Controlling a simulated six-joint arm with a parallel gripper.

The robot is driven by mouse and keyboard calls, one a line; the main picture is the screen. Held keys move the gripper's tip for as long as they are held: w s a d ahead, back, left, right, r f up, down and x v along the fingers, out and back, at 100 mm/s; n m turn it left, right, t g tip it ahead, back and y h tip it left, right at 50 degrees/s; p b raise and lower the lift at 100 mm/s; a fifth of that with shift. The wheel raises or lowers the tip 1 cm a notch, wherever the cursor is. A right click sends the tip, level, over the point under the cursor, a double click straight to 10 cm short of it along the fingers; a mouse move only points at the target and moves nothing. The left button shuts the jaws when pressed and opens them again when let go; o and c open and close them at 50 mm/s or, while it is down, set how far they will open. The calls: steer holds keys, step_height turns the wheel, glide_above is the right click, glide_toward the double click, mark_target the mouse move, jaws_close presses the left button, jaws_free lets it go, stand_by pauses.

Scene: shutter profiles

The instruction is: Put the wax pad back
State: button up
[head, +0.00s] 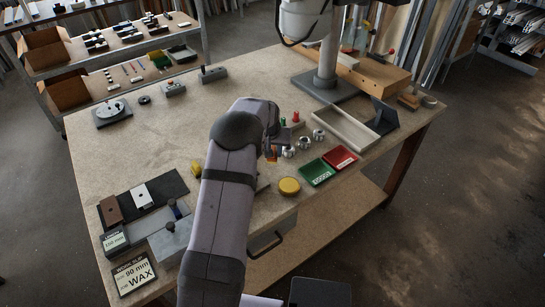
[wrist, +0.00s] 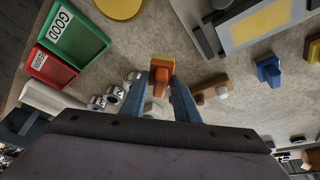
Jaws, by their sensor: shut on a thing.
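The block also shows as an orange spot in the head view (head: 272,153), beside my arm's end. It seems held above the bench; the exact height cannot be told. A round yellow disc (head: 289,187) lies on the bench front, and shows in the wrist view (wrist: 119,6). A grey plate with a yellow rectangle (wrist: 258,26) is at the upper right of the wrist view; my arm hides most of it in the head view.
Green (head: 316,172) and red (head: 340,158) trays lie right of the gripper. Several metal cylinders (head: 289,152) stand close by it. An empty beige tray (head: 345,128) is behind.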

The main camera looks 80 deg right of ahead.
steer(key=shift+f+p, duration=0.75)
steer(key=shift+f, duration=1.1)
steer(key=shift+f, duration=0.1)
steer(key=shift+f, duration=0.15)
steer(key=o, duration=1)
steer(key=shift+r, duration=0.35)
steer(key=b+v, duration=0.3)
steer(key=v, duration=0.9)
steer(key=shift+b, duration=0.35)
